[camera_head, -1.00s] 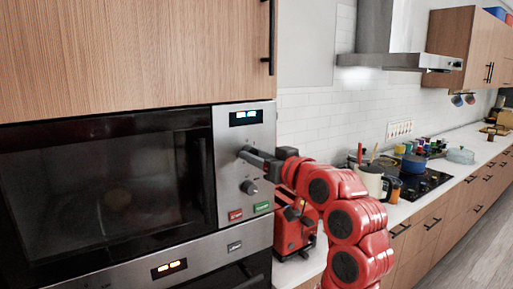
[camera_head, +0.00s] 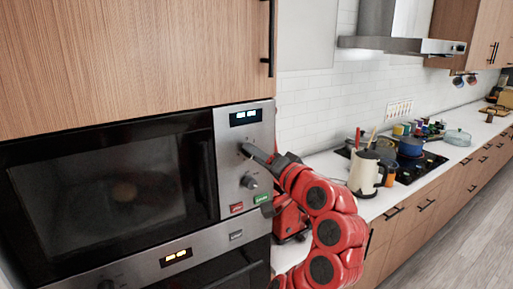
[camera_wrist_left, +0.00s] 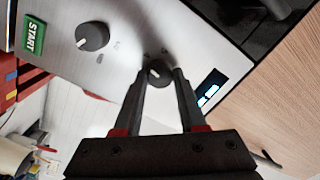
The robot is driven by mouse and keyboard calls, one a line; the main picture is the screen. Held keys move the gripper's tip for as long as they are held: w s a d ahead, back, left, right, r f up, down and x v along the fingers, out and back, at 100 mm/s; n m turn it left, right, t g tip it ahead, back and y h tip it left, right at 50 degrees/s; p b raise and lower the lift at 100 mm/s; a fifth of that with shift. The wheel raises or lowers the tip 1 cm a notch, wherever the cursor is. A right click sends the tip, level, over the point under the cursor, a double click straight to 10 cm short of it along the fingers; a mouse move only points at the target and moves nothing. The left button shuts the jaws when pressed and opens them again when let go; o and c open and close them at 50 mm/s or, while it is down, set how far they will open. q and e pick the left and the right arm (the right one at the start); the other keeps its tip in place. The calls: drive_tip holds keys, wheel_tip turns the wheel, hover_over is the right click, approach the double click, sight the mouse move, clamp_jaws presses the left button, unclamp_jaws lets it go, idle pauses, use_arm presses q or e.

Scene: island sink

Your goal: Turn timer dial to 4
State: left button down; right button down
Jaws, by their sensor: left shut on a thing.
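The microwave's control panel (camera_head: 227,180) carries two round dials, one above the other. The lower dial (camera_head: 249,181) is free and also shows in the left wrist view (camera_wrist_left: 93,37). My right gripper is not in view.
A lit display (camera_head: 245,116) is above the dials. The green START button (camera_head: 261,199) and a red button (camera_head: 236,208) are below. A red appliance (camera_head: 289,220) stands beside the microwave on the counter. A kettle (camera_head: 366,172) and cooktop are farther right.

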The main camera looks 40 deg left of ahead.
use_arm(q)
drive_tip(key=shift+m+p, duration=0.3)
drive_tip(key=shift+m, duration=0.2)
drive_tip(key=shift+c, duration=2.4)
unclamp_jaws()
drive_tip(key=b+v, duration=0.3)
drive_tip(key=v, duration=1.4)
drive_tip(key=shift+d+b, duration=0.2)
drive_tip(key=shift+b, duration=0.15)
